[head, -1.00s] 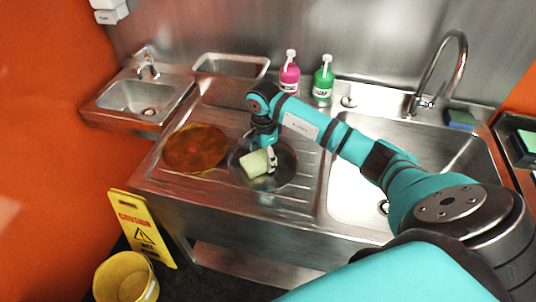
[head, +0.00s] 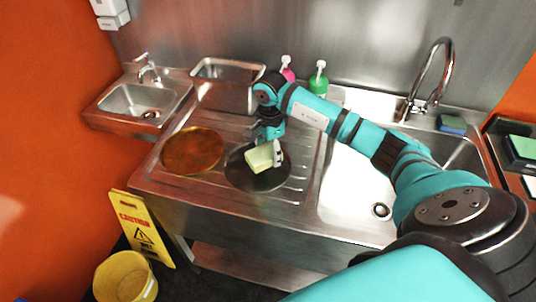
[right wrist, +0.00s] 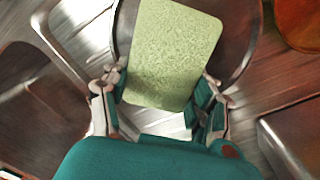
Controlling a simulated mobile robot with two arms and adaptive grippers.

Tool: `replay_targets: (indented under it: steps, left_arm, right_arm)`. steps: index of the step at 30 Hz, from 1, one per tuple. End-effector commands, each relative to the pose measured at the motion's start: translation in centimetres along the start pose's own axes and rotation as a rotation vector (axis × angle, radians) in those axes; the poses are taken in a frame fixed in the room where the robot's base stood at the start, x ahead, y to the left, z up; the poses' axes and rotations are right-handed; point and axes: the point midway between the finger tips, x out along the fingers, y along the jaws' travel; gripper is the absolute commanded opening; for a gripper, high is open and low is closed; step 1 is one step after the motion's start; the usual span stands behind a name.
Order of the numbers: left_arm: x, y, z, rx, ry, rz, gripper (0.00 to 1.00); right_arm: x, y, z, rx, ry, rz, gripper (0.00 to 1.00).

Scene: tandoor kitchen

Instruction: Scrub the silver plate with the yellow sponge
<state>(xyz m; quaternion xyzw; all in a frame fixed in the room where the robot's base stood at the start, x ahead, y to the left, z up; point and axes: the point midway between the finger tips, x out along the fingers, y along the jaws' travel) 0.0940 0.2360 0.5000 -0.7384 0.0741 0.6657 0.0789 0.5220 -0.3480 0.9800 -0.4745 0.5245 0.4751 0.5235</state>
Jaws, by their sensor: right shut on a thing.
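The yellow sponge (head: 259,158) is pale yellow and blocky. My right gripper (head: 270,150) is shut on it, over the silver plate (head: 270,182). The plate is round, looks dark grey here, and lies on the ribbed steel drainboard. In the right wrist view the sponge (right wrist: 175,50) sits between the two fingers (right wrist: 160,108), and the plate's rim (right wrist: 245,50) shows on both sides of it. Whether the sponge touches the plate is hard to tell. The arm and sponge hide part of the plate. My left gripper is out of view.
A copper-coloured plate (head: 193,150) lies left of the silver plate. A steel container (head: 228,88), a pink bottle (head: 287,74) and a green bottle (head: 317,83) stand behind. The sink basin (head: 350,190) is at right, and a blue-green sponge (head: 451,124) lies behind it.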

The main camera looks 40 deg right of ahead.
Motion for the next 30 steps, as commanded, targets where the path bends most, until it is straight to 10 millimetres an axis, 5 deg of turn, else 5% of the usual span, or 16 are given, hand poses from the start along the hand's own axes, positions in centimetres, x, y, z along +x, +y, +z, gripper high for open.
replay_targets:
  steps: [9,30]
  left_arm:
    - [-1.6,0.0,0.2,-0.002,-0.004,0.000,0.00]
    - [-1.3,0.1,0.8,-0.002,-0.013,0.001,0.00]
  right_arm:
    - [-2.8,0.1,-0.6,0.008,0.001,0.000,0.34]
    - [-2.7,0.2,0.0,0.002,-0.002,-0.001,0.34]
